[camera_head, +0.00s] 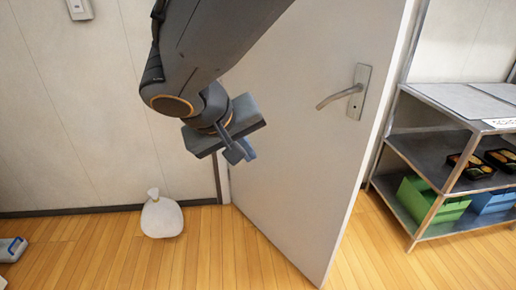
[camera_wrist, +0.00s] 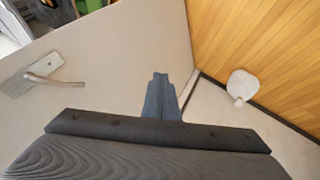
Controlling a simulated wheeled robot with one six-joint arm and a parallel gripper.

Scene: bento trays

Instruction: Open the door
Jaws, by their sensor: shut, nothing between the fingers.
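The white door (camera_head: 290,150) stands open at an angle, its free edge swung out from the wall into the room. Its metal lever handle (camera_head: 340,97) is near the free edge, on the face toward me. My gripper (camera_head: 240,152) is shut and empty, left of the handle and apart from it, in front of the door's left part. In the wrist view the closed fingers (camera_wrist: 160,95) point along the door panel (camera_wrist: 120,60), and the handle (camera_wrist: 45,78) is at the far left. I cannot tell whether the fingertips touch the door.
A metal shelf rack (camera_head: 430,150) right of the door holds bento trays (camera_head: 470,166), a green bin (camera_head: 430,203) and a blue bin (camera_head: 490,201). A white tied bag (camera_head: 161,217) lies on the wooden floor by the wall. A blue-and-white item (camera_head: 12,249) is at far left.

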